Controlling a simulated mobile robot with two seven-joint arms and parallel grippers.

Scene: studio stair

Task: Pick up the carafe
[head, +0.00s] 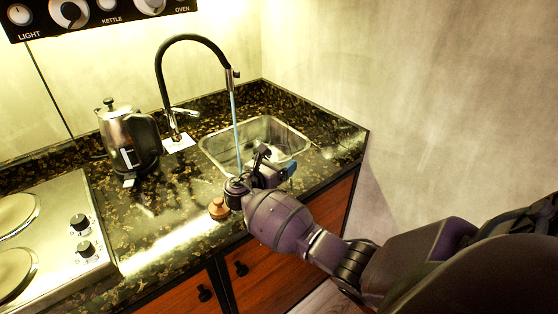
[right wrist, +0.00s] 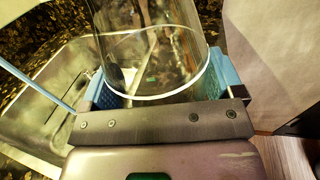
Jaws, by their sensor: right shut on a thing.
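The carafe (right wrist: 160,62) is a clear glass vessel with a pale round rim or base edge, filling the upper middle of the right wrist view. My right gripper (right wrist: 165,88) is shut on it, with a blue pad on each side of the glass. In the head view my right gripper (head: 268,170) is over the front edge of the sink, and I cannot make out the carafe clearly there. A small round wooden piece (head: 218,208) shows just left of the gripper; I cannot tell whether it belongs to the carafe. My left gripper is not in view.
The steel sink (head: 225,150) lies behind the gripper, under a black faucet (head: 160,75) with a thin pale-blue line hanging from it. A kettle (head: 128,138) stands on the dark speckled counter (head: 165,225). A stove (head: 62,240) is at the left, a wall at the right.

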